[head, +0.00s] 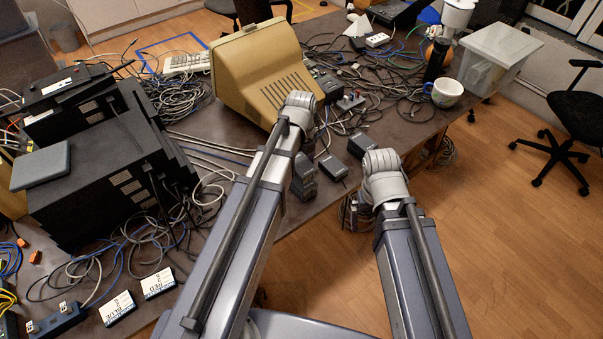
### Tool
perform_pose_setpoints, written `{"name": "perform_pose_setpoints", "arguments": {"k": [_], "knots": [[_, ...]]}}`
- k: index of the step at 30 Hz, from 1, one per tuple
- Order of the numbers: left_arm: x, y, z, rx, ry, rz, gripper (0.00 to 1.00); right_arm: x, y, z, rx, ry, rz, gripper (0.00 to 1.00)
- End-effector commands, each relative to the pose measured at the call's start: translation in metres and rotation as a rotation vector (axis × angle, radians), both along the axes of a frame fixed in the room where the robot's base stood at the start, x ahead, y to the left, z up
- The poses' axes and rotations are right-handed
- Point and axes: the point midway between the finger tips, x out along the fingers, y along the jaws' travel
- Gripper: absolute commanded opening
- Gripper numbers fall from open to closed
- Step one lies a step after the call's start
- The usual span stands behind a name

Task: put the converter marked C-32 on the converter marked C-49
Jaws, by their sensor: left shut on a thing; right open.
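My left gripper (304,178) points down over the table's front edge, below its wrist. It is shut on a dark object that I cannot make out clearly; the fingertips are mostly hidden. Two small black boxes, which look like converters, lie on the table just right of it: a nearer one (333,167) and a farther one (361,145). No mark is readable on either, so I cannot tell C-32 from C-49. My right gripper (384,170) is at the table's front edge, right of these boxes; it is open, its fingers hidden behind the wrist.
A beige monitor (255,75) stands behind my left wrist. Tangled cables cover much of the table (330,195). Black stacked units (105,170) fill the left side. A white mug (447,93) and a clear bin (495,60) stand at the right. Labelled boxes (118,308) lie front left.

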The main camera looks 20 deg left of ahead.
Motion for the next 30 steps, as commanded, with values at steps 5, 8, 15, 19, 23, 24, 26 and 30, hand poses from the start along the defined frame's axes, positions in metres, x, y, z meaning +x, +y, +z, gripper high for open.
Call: {"name": "perform_pose_setpoints", "arguments": {"k": [5,8,15,19,23,24,26,30], "knots": [[0.0,0.0,-0.024,0.0,0.0,0.0,0.01,0.0,0.0,-0.024,0.0,0.0,0.0,1.0],[0.0,0.0,-0.035,0.0,0.0,0.0,0.01,0.0,0.0,-0.035,0.0,0.0,0.0,1.0],[0.0,0.0,-0.035,0.0,0.0,0.0,0.01,0.0,0.0,-0.035,0.0,0.0,0.0,1.0],[0.0,0.0,-0.036,0.0,0.0,0.0,0.01,0.0,0.0,-0.036,0.0,0.0,0.0,1.0],[0.0,0.0,-0.038,0.0,0.0,0.0,0.79,0.0,0.0,-0.038,0.0,0.0,0.0,1.0],[0.0,0.0,-0.038,0.0,0.0,0.0,0.83,0.0,0.0,-0.038,0.0,0.0,0.0,1.0],[0.0,0.0,-0.038,0.0,0.0,0.0,0.9,0.0,0.0,-0.038,0.0,0.0,0.0,1.0],[0.0,0.0,-0.038,0.0,0.0,0.0,1.0,0.0,0.0,-0.038,0.0,0.0,0.0,1.0]]}}
